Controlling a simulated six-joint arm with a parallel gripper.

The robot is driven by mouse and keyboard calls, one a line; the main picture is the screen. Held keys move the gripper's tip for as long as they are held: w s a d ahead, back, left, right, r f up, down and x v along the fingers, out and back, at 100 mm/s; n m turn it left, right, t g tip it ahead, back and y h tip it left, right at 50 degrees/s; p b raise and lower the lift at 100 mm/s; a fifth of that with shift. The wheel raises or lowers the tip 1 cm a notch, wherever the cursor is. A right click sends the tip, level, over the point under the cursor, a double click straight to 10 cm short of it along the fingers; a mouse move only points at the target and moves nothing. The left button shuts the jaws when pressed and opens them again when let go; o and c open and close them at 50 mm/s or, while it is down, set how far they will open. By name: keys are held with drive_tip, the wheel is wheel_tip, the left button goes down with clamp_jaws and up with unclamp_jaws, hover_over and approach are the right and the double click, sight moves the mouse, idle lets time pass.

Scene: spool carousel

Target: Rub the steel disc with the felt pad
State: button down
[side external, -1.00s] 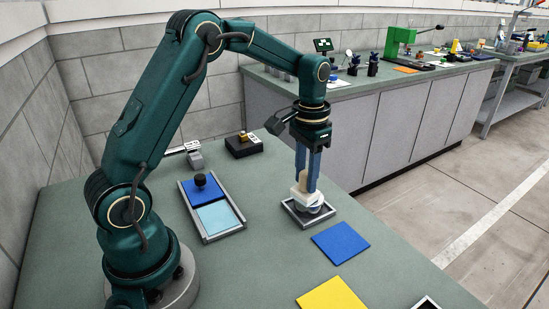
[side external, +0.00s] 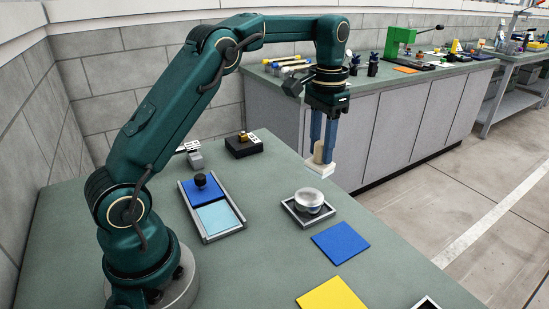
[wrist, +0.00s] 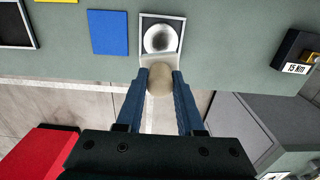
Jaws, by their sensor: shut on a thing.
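The steel disc (side external: 310,200) is a shiny round piece sitting in a small grey square tray (side external: 290,209) near the table's far edge. It also shows in the wrist view (wrist: 159,39). My gripper (side external: 321,153) is shut on the felt pad, a pale block with a beige rounded handle; the pad (side external: 320,169) is held up in the air. In the side view it appears behind and to the right of the disc, apart from it. In the wrist view the pad (wrist: 158,61) overlaps the tray's near edge, and the handle sits between the blue fingers.
A blue square (side external: 340,243) and a yellow square (side external: 332,294) lie in front of the tray. A grey frame (side external: 208,237) with blue and light-blue panels and a black knob stands to the left. A black box (side external: 244,147) is at the back.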

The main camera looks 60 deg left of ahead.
sight(318, 172)
drive_tip(key=shift+r, duration=1.05)
drive_tip(key=shift+f, duration=0.1)
drive_tip(key=shift+f, duration=3.45)
drive_tip(key=shift+s+f, duration=0.5)
drive_tip(key=shift+f, duration=0.1)
drive_tip(key=shift+s, duration=1.5)
drive_tip(key=shift+w, duration=1.9)
drive_tip(key=shift+w+r, duration=0.15)
drive_tip(key=shift+r, duration=3.95)
